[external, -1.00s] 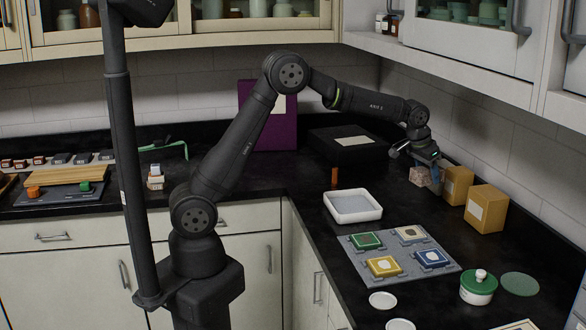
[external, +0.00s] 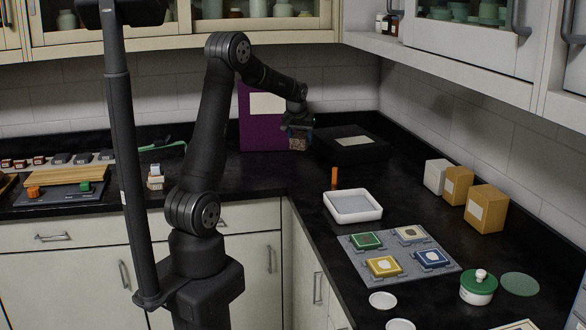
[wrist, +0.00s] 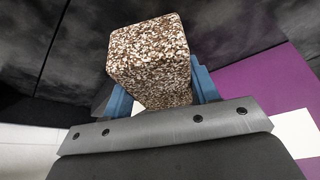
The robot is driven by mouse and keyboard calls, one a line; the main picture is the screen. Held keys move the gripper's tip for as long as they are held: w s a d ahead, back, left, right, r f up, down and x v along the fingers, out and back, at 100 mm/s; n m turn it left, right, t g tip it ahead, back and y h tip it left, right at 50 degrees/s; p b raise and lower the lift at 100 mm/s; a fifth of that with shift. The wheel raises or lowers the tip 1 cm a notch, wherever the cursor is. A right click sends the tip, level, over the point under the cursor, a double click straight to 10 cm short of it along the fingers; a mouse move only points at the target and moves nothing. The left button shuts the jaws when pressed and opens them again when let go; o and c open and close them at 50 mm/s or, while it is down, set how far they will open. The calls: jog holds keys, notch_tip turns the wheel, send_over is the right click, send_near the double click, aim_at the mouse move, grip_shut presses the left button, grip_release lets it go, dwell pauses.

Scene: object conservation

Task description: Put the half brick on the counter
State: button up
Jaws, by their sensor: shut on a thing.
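The half brick (wrist: 150,60) is a speckled brown and white block. My gripper (wrist: 163,94) is shut on it, with a blue finger on each side in the wrist view. In the external view my gripper (external: 299,129) holds the half brick (external: 297,143) in the air, in front of the purple panel and the black box at the back. The black counter (external: 300,182) runs along the back wall and down the right side. The brick's far side is hidden.
A purple panel (external: 262,132) and a black box (external: 345,146) stand at the back. Tan boxes (external: 486,209) and a white box (external: 435,176) line the right wall. A white tray (external: 352,207), an orange piece (external: 334,177) and a grey board (external: 356,249) are nearer.

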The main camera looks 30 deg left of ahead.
jog(key=s+a+n+y, duration=0.15)
jog(key=s+a, duration=0.25)
jog(key=a, duration=0.4)
jog(key=s+a+n+g, duration=0.1)
jog(key=s+a+n, duration=0.1)
jog(key=s+a, duration=0.45)
jog(key=s+a+n+y, duration=0.1)
jog(key=s+a+n, duration=0.15)
jog(key=a, duration=0.65)
jog(key=shift+h, duration=0.25)
jog(key=a+f, duration=0.2)
jog(key=a, duration=0.1)
jog(key=s+a+f, duration=0.1)
jog(key=a+f, duration=0.1)
jog(key=a, duration=0.2)
jog(key=s+a+f, duration=0.1)
jog(key=a+f, duration=0.2)
jog(key=shift+a, duration=0.35)
jog(key=shift+s+a+f, duration=0.1)
jog(key=shift+a+f, duration=0.2)
jog(key=shift+a, duration=0.2)
jog(key=shift+f, duration=1.95)
jog(key=o, duration=1.4)
jog(key=shift+f, duration=0.15)
jog(key=shift+c, duration=0.2)
